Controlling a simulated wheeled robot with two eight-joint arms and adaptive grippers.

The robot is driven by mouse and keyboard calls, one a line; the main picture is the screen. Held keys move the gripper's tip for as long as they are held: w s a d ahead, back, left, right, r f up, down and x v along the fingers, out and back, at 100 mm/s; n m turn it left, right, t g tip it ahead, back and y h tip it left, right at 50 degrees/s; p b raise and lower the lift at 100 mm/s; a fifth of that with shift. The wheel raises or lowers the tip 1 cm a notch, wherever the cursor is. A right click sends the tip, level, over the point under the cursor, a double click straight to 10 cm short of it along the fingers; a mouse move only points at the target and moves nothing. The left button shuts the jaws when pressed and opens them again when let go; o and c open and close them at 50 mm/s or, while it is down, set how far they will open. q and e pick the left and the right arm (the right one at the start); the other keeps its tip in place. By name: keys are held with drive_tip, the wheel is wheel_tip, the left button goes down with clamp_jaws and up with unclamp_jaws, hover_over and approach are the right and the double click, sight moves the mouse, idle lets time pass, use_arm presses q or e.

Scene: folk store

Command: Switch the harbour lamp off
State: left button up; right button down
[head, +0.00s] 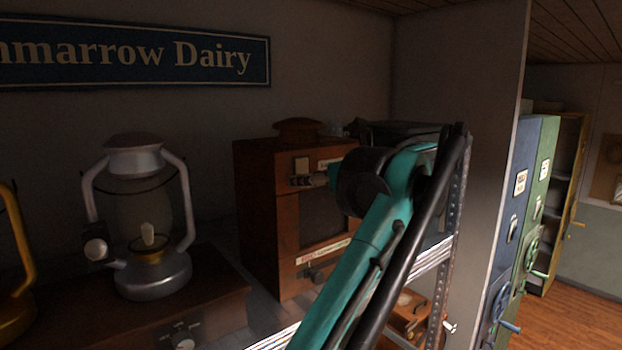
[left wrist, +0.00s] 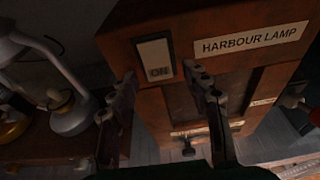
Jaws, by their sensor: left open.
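A wooden cabinet (head: 262,209) stands on the shelf. Its upper front carries a pale rocker switch (head: 302,165) and a label partly hidden by my gripper. In the left wrist view the label (left wrist: 250,40) reads HARBOUR LAMP, and the switch (left wrist: 154,58) beside it shows ON at its lower end. My left gripper (head: 296,181) is close to the switch in the head view. In the left wrist view its two fingers (left wrist: 162,76) are apart and empty, with the switch between and just beyond their tips. I cannot tell whether they touch. My right gripper is out of view.
A silver lantern (head: 152,274) stands left of the cabinet on a wooden base with a round knob (head: 183,338). A yellow lantern (head: 17,250) is cut off at the left edge. A metal rack post (head: 455,220) stands right. Blue and green lockers (head: 537,200) are beyond the wall.

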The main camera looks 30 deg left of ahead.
use_arm(q)
drive_tip(key=v, duration=1.2)
drive_tip(key=s+a+f+n+h+b, duration=0.1)
drive_tip(key=s+f+n+h+b, duration=0.2)
drive_tip(key=f+b, duration=1.15)
drive_tip(key=s+a+f+n+h+b, duration=0.1)
drive_tip(key=f+n+h+b, duration=0.3)
drive_tip(key=f, duration=2.2)
drive_tip(key=s+d+f+n+h+b, duration=0.2)
drive_tip(key=f+n+b, duration=0.3)
drive_tip(key=f, duration=1.2)
drive_tip(key=s+d+f+n+t+h+b, duration=0.1)
drive_tip(key=s+f+n+b, duration=0.4)
drive_tip(key=f, duration=1.2)
drive_tip(key=s+d+f+n+h+b, duration=0.3)
drive_tip(key=f+n+b, duration=0.2)
drive_tip(key=f+b, duration=0.6)
wheel_tip(320, 180, down, 6)
drive_tip(key=shift+s+d+r+n+h+b, duration=0.1)
drive_tip(key=shift+s+d+n+h+b, duration=0.1)
drive_tip(key=shift+n+h+b, duration=0.15)
